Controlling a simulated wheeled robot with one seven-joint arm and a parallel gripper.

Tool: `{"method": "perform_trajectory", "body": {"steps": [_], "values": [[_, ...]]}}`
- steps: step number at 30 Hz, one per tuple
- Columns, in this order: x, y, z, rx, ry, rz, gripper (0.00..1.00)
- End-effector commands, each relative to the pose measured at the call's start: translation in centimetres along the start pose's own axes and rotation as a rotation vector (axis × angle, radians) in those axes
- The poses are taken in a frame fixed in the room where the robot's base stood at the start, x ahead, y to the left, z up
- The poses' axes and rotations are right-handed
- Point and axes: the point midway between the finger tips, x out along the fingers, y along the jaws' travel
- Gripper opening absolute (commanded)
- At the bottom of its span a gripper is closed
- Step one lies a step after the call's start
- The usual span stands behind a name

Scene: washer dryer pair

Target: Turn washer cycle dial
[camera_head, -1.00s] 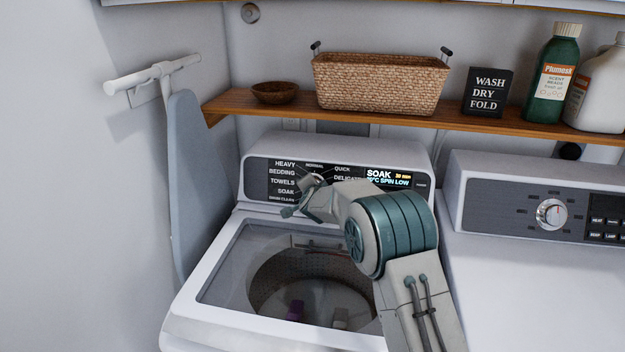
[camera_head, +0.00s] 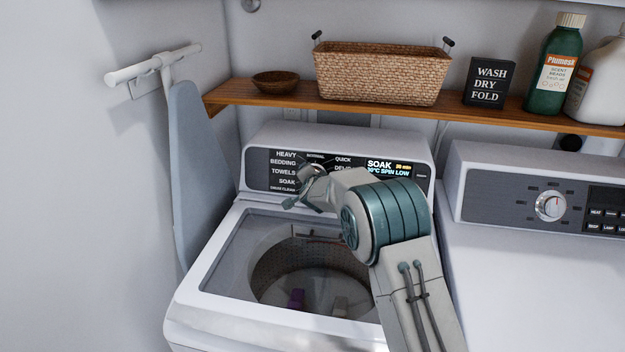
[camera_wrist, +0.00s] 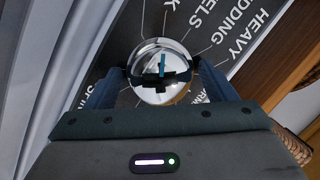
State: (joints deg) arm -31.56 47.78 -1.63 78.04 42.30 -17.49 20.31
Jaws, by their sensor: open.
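The washer (camera_head: 250,345) stands at centre left, with a dark control panel (camera_head: 258,166) at its back. Its screen (camera_head: 388,167) reads SOAK, with SPIN LOW below. The round chrome cycle dial (camera_wrist: 161,72) shows large in the wrist view, ringed by printed cycle names; in the head view my gripper largely covers it. My gripper (camera_wrist: 161,78) is open, with one finger on each side of the dial. I cannot tell whether the fingers touch it. In the head view my gripper (camera_head: 305,185) is at the panel's left part, above the washer's lid.
The dryer (camera_head: 540,280) stands at the right with its own dial (camera_head: 550,206). Above, a wooden shelf (camera_head: 400,112) holds a wicker basket (camera_head: 380,75), bowl (camera_head: 276,82), sign (camera_head: 489,83) and bottles (camera_head: 556,70). An ironing board (camera_head: 195,165) hangs on the left wall.

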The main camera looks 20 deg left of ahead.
Motion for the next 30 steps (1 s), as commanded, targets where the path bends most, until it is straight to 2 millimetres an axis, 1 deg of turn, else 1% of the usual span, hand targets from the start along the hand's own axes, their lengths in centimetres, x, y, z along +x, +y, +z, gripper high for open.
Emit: {"method": "perform_trajectory", "body": {"steps": [5, 8, 11, 24, 30], "values": [[-0.5, 0.0, -0.1, 0.0, 0.001, 0.0, 0.77], [-1.4, 0.0, -0.1, 0.0, 0.002, -0.001, 0.77], [-2.8, 0.1, 0.1, -0.001, 0.0, -0.002, 0.77], [-10.1, -0.1, 0.2, 0.0, -0.001, -0.003, 0.77], [-12.6, -0.1, 0.1, 0.0, -0.001, -0.002, 0.77]]}}
